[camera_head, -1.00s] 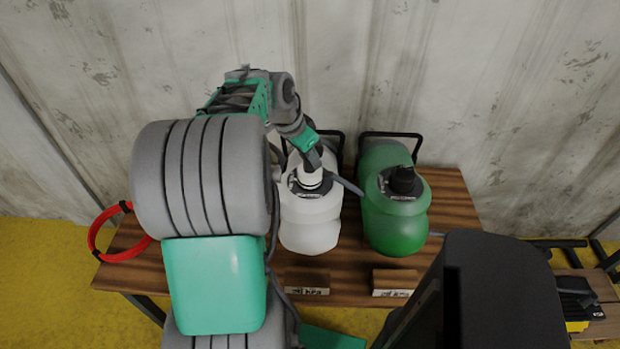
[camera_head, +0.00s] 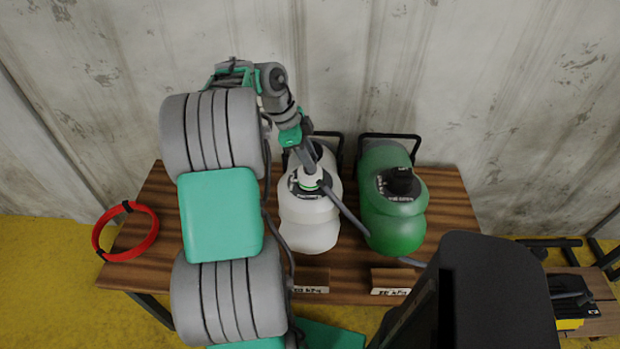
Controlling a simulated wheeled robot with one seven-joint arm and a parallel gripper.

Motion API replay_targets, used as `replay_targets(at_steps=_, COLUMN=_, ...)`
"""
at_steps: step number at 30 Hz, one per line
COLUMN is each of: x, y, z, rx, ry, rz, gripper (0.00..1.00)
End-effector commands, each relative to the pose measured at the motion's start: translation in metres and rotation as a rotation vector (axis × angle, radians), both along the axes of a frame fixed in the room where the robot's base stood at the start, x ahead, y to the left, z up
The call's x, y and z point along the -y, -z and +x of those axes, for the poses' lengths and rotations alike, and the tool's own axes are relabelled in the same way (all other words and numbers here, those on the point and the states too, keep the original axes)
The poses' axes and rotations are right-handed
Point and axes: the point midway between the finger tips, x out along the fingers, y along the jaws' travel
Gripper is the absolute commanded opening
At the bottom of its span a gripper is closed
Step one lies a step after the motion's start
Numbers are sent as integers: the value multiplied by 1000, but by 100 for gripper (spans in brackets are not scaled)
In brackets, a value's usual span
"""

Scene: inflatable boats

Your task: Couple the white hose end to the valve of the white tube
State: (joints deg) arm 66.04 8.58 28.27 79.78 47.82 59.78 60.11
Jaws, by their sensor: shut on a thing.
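The white tube (camera_head: 308,232) stands on the wooden table at centre, with a dark valve collar (camera_head: 297,187) on its top. My gripper (camera_head: 311,166) is above this valve, shut on the white hose end (camera_head: 313,181). The hose end points down at the middle of the collar and appears to touch it. A thin green rim shows at its lower edge. Whether it is fully seated I cannot tell. A grey hose (camera_head: 346,213) runs from it to the lower right. My fingers partly hide the contact.
A green tube (camera_head: 393,222) with a black-capped valve (camera_head: 400,181) stands close on the right. A red ring (camera_head: 101,228) lies at the table's left. Small label blocks (camera_head: 311,283) stand in front of the tubes. A concrete wall (camera_head: 450,70) is behind.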

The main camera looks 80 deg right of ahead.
Motion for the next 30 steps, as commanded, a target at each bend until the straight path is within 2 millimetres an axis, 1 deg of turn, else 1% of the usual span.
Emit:
replay_targets(at_steps=3, x=0, y=1, z=0, rx=0, ry=-3, rz=-1, gripper=0)
replay_targets(at_steps=4, x=0, y=1, z=0, rx=0, ry=-3, rz=-1, gripper=31)
replay_targets(at_steps=12, x=0, y=0, z=0, rx=0, ry=-6, rz=-1, gripper=53)
replay_targets(at_steps=13, x=0, y=0, z=0, rx=0, ry=-6, rz=-1, gripper=55)
replay_targets(at_steps=19, x=0, y=0, z=0, rx=0, ry=-7, rz=0, gripper=55)
replay_targets(at_steps=22, x=0, y=-5, z=2, rx=0, ry=-8, rz=-2, gripper=55)
replay_targets(at_steps=26, x=-1, y=-26, z=11, rx=2, ry=-9, rz=-3, gripper=55)
replay_targets(at_steps=27, x=-2, y=-35, z=14, rx=1, ry=-9, rz=-4, gripper=55)
replay_targets(at_steps=30, x=-4, y=-54, z=22, rx=1, ry=-7, rz=-2, gripper=55)
